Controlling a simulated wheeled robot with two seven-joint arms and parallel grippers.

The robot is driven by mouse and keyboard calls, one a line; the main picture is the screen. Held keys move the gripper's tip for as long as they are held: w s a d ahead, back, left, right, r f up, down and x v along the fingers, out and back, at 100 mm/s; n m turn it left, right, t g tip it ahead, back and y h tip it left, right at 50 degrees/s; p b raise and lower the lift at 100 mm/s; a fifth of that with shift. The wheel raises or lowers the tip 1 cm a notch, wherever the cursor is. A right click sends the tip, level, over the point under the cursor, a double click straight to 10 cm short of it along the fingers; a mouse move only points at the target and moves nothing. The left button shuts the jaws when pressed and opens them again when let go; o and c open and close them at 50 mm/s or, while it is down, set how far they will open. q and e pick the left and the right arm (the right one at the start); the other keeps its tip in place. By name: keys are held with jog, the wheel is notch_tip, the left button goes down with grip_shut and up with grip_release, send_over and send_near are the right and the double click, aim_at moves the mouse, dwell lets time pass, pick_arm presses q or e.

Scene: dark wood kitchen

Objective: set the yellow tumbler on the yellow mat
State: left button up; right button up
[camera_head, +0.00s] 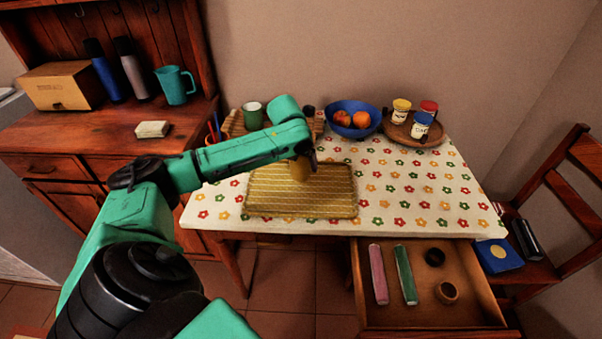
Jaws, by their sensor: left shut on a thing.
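The yellow tumbler (299,171) is small and dull yellow. It shows over the upper part of the yellow mat (270,203), which has a striped weave and lies on the flowered tablecloth. My left gripper (304,160) is shut on the tumbler from above, and the forearm hides part of it. I cannot tell whether the tumbler's base touches the mat. My right gripper is not in view.
A blue bowl of fruit (353,131), a tray with several jars (415,141) and a green mug (252,115) stand at the table's back. The cloth right of the mat is clear. An open drawer (427,315) juts out in front, holding several items.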

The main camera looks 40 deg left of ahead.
aim_at(303, 174)
pick_arm(q)
jog(key=f, duration=0.4)
jog(key=shift+d+f, duration=0.15)
jog(key=shift+d, duration=0.05)
jog(key=shift+w+a, duration=0.1)
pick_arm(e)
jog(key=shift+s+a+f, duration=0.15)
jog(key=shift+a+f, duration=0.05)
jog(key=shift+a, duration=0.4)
pick_arm(q)
jog(key=shift+f, duration=0.2)
jog(key=o, duration=1.2)
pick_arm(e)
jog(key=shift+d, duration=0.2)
pick_arm(q)
jog(key=shift+r, duration=0.4)
jog(key=v, duration=1.1)
jog(key=shift+r+p, duration=0.3)
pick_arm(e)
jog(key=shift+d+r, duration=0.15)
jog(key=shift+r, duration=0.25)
